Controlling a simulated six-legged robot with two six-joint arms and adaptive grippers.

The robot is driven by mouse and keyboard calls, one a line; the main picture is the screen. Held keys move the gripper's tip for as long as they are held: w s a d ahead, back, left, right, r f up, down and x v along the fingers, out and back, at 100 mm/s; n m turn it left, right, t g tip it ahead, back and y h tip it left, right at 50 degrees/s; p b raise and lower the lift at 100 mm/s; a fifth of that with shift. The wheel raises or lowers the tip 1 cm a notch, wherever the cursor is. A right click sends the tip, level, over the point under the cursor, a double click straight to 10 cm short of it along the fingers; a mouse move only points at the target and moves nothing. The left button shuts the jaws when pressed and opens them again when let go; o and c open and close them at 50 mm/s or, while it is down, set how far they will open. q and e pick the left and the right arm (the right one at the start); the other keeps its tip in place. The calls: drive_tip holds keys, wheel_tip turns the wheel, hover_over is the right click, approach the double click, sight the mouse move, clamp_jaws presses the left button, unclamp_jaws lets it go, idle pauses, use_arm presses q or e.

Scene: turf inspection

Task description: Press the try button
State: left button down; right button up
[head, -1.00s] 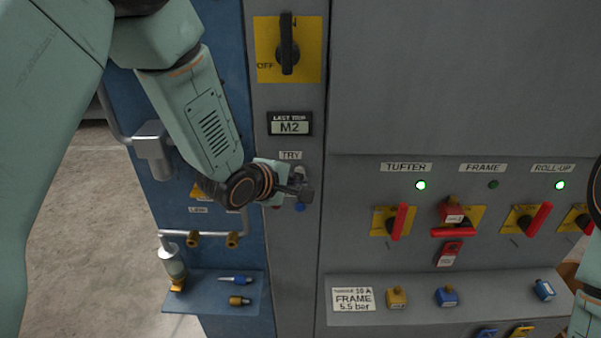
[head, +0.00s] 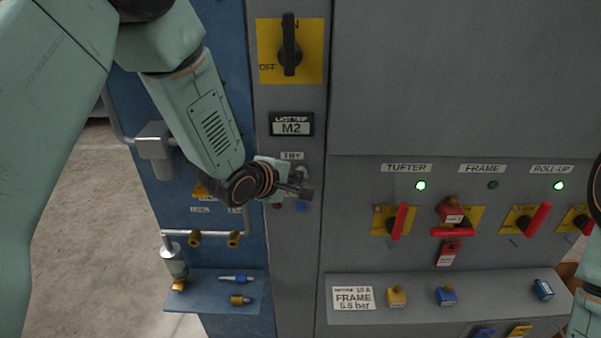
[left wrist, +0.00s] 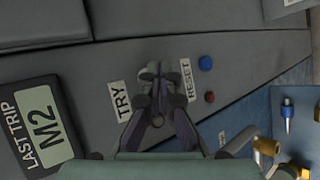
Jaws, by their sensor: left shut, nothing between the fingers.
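The TRY label (head: 292,155) sits on the narrow grey column, below the LAST TRIP display (head: 291,124) reading M2. My left gripper (head: 303,190) is shut and empty at the column just below this label. In the left wrist view, the shut fingers (left wrist: 157,78) lie between the TRY label (left wrist: 120,101) and the RESET label (left wrist: 188,80). The try button itself is hidden behind the fingers; I cannot tell whether they touch it. A blue button (left wrist: 205,63) and a red button (left wrist: 210,97) show beyond the RESET label. My right gripper is out of view.
A black rotary switch (head: 289,45) on a yellow plate is above the display. To the right are red-handled switches (head: 398,222), a red tag (head: 449,254) and a ledge with padlocks (head: 397,296). A small blue shelf (head: 212,300) is lower left.

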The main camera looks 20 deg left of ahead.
use_arm(q)
drive_tip(key=shift+w, duration=0.25)
drive_tip(key=shift+w+a, duration=0.1)
idle(0.3)
drive_tip(key=shift+w, duration=0.15)
idle(0.5)
drive_tip(key=shift+s+d+p, duration=0.25)
drive_tip(key=shift+s+p, duration=0.2)
drive_tip(key=shift+s, duration=0.4)
drive_tip(key=s, duration=0.2)
drive_tip(key=s+d+p, duration=0.1)
drive_tip(key=s, duration=0.1)
drive_tip(key=shift+s+d, duration=0.15)
drive_tip(key=shift+s, duration=0.25)
